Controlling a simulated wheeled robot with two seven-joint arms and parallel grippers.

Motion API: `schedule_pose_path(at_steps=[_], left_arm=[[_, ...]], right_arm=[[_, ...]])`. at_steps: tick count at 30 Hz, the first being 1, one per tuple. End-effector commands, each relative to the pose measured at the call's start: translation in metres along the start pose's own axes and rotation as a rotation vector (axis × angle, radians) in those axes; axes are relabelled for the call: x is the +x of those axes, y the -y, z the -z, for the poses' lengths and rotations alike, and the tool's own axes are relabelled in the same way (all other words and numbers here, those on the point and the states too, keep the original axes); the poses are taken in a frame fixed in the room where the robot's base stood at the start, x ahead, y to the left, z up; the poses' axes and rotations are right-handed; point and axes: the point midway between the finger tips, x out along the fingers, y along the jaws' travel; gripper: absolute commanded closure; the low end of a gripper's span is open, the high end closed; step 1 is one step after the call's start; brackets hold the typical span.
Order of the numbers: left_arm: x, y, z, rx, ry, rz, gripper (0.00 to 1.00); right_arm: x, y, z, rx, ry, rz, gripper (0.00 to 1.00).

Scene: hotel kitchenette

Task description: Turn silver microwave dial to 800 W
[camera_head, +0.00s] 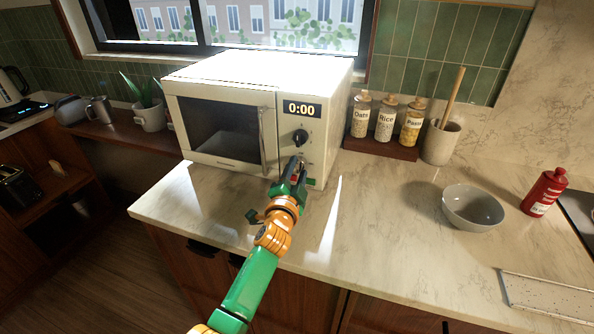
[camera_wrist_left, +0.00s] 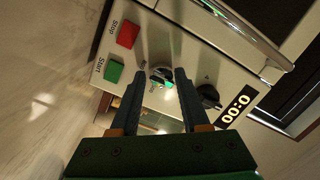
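The cream microwave (camera_head: 225,82) stands on the marble counter, its door shut and its display (camera_head: 301,108) reading 0:00. A black dial (camera_head: 300,136) sits below the display. It also shows in the left wrist view (camera_wrist_left: 208,96), right of my fingers. The silver dial (camera_wrist_left: 162,76) shows in the left wrist view between my fingertips; my gripper hides it in the head view. My left gripper (camera_head: 294,166) is at the lower control panel, fingers apart on either side of the silver dial. I cannot tell if they touch it. My right gripper is not in view.
A red Stop button (camera_wrist_left: 128,34) and green Start button (camera_wrist_left: 113,73) are on the panel. Jars (camera_head: 386,120) and a utensil crock (camera_head: 441,142) stand right of the microwave. A grey bowl (camera_head: 473,207) and red bottle (camera_head: 544,192) are farther right. The front counter is clear.

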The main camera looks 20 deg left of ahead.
Motion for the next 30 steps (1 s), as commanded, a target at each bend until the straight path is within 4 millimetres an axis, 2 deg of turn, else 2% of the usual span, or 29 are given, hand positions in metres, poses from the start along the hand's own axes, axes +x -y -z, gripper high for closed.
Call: schedule_pose_path(at_steps=[1, 2, 13, 24, 30], left_arm=[[0.000, 0.000, 0.000, 0.000, 0.000, 0.000, 0.39], [0.000, 0.000, 0.000, -0.001, 0.000, 0.000, 0.32], [-0.004, 0.001, 0.001, -0.002, -0.002, 0.002, 0.32], [-0.062, -0.001, 0.000, -0.001, -0.002, 0.000, 0.32], [-0.071, 0.000, 0.000, -0.001, -0.002, 0.001, 0.32]], right_arm=[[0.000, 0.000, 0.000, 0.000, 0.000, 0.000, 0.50], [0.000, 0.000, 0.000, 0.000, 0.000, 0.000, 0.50], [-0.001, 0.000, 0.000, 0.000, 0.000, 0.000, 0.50], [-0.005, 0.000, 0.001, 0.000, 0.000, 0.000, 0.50], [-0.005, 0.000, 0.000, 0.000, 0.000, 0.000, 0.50]])
